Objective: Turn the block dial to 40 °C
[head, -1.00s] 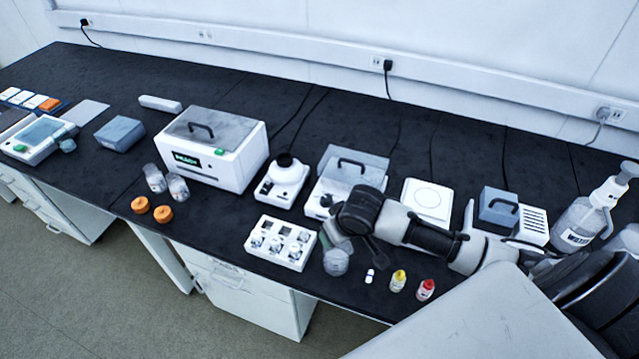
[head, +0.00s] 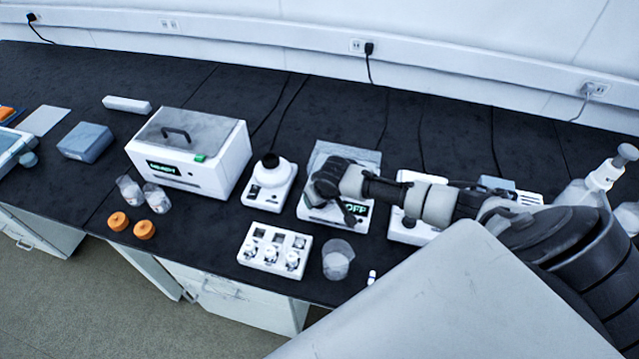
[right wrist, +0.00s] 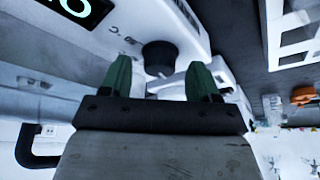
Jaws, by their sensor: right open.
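The block heater (head: 312,212) is a white unit on the bench with a raised clear lid (head: 345,155). Its dark display (head: 357,208) reads OFF in green, and in the right wrist view a display (right wrist: 70,10) is partly cut off. The black dial (right wrist: 160,57) is on the white panel beside °C markings. My right gripper (right wrist: 158,76) is open, its green-lined fingers on either side of the dial in that picture; I cannot tell whether they touch it. In the head view my right arm covers part of the heater. My left gripper is not in view.
A white lidded box (head: 190,155) and a small white device (head: 269,183) stand left of the heater. A white rack (head: 274,249) and a clear beaker (head: 338,259) stand in front. A flat white device (head: 400,231) is to the right, partly behind my arm.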

